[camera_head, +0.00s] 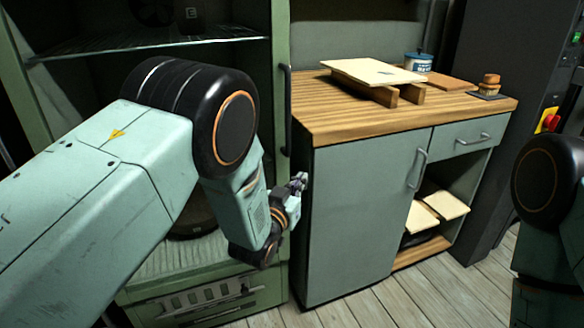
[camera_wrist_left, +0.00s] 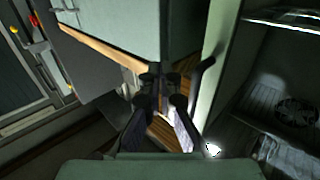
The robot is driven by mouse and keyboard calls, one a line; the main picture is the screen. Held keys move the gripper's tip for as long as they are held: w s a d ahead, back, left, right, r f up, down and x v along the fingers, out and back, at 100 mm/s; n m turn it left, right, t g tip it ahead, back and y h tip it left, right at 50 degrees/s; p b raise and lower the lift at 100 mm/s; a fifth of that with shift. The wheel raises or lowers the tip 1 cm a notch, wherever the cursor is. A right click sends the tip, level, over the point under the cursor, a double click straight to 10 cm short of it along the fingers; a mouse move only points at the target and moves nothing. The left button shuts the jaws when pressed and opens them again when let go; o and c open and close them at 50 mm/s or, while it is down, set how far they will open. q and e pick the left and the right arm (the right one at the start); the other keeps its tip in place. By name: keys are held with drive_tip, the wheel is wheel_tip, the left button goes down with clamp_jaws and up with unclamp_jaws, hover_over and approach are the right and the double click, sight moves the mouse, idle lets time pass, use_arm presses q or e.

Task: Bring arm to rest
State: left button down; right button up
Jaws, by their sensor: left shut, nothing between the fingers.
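My left arm comes in from the left in the head view and bends down at a black joint. Whether the fingertips touch the cabinet, I cannot tell. Part of my right arm stands at the right edge of the head view; its gripper is out of view.
The wooden worktop (camera_head: 380,115) carries a pale board (camera_head: 374,72) on wooden blocks, a blue-and-white tub (camera_head: 418,62) and a small brown stack (camera_head: 490,84). Pale boards (camera_head: 443,205) lie in the cabinet's open shelf. The green unit (camera_head: 280,90) stands open at left. Floor in front is clear.

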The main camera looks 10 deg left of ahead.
use_arm(q)
drive_tip(key=s+a+f+g+y, duration=0.1)
drive_tip(key=s+a+f+g, duration=0.2)
drive_tip(key=s+f, duration=0.3)
drive_tip(key=s+a+f+g+y+p, duration=0.1)
drive_tip(key=s+a+f+g, duration=0.2)
drive_tip(key=s+f, duration=0.3)
drive_tip(key=s+a+f+g+y, duration=0.2)
drive_tip(key=s+f+g, duration=0.1)
drive_tip(key=s+f, duration=0.3)
drive_tip(key=s+a+f+n+g, duration=0.1)
drive_tip(key=s+a+g, duration=0.1)
drive_tip(key=s, duration=0.8)
drive_tip(key=s+a+n+g+p, duration=0.1)
drive_tip(key=s+a+g, duration=0.1)
drive_tip(key=s, duration=0.8)
drive_tip(key=s+a+f+n+g, duration=0.1)
drive_tip(key=s+g, duration=0.3)
drive_tip(key=s, duration=0.6)
drive_tip(key=shift+s+a+f+y+p, duration=0.3)
drive_tip(key=shift+s+a+p, duration=0.1)
drive_tip(key=shift+a, duration=0.5)
